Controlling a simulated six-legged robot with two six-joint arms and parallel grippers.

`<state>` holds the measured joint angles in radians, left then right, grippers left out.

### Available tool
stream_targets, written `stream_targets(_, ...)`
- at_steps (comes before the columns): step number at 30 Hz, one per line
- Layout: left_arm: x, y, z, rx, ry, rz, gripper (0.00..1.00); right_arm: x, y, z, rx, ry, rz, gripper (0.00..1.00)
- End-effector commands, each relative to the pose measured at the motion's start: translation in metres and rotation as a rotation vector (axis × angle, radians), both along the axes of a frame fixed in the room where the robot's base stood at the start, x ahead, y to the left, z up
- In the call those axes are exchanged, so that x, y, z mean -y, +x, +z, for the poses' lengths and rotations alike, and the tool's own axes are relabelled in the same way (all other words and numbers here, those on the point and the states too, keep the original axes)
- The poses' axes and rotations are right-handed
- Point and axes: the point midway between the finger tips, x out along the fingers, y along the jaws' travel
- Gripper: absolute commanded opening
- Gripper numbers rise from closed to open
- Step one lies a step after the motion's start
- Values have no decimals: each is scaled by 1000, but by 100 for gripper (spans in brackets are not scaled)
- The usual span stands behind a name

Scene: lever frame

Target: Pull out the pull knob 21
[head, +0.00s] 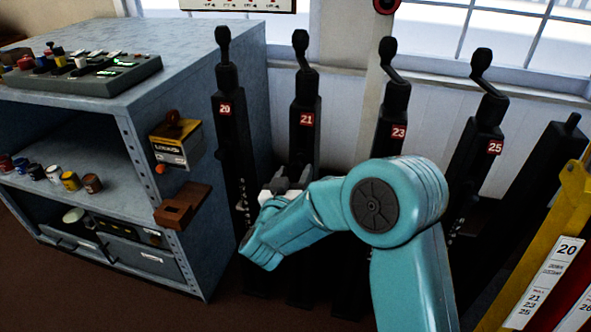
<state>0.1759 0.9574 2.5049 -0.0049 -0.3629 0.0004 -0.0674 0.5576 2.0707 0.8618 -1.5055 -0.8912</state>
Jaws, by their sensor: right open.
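The dark lever post marked 21 (306,85) stands upright in the lever row, with a red number plate and a black handle on top. No separate pull knob can be made out on it; its lower part is hidden behind my teal right arm. My left gripper is not in view.
Lever 20 (228,140) stands close on the left, levers 23 (393,110) and 25 (483,140) on the right. A grey shelf cabinet (215,190) with a yellow lock box (172,140) and a brown bracket (182,207) is at left. A yellow frame (545,235) is at right.

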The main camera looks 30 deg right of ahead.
Motion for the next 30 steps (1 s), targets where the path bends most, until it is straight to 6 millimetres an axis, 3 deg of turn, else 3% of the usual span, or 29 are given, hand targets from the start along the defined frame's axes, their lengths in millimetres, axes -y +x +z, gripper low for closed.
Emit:
stream_targets(6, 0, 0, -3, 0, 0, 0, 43, 18, 17, -1, -1, 1, 0, 56)
stream_targets(15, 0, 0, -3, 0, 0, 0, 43, 19, 22, 0, -1, 1, 3, 56)
stream_targets(16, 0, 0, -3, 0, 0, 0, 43, 19, 22, 0, -1, 1, 3, 53)
stream_targets(21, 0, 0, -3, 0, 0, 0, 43, 19, 22, 0, 0, 2, 2, 0)
stream_targets(26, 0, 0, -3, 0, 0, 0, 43, 17, 21, -1, -1, 1, 3, 0)
stream_targets(30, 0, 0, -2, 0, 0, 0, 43, 4, 11, -1, -2, 3, 5, 0)
